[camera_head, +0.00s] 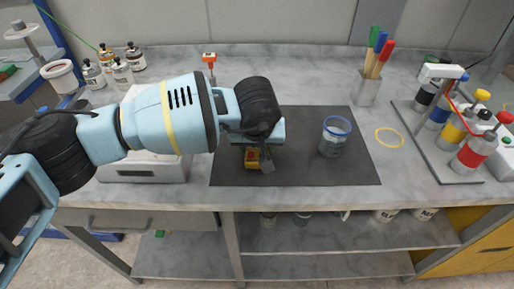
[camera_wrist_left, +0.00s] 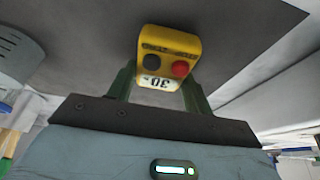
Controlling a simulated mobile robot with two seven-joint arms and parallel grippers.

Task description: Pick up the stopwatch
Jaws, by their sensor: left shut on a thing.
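The stopwatch (camera_wrist_left: 168,55) is a yellow block with a black button, a red button and a small display reading 30. In the left wrist view it sits between the two fingers of my left gripper (camera_wrist_left: 157,85), which is shut on it. My right gripper is not in view.
A glass beaker with a blue rim (camera_head: 335,137) stands on the mat to the right. A yellow ring (camera_head: 389,138) lies beyond it. A brush holder (camera_head: 365,90) and a rack of colored bottles (camera_head: 435,150) stand farther right. A white device (camera_head: 145,170) is at left, below my arm.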

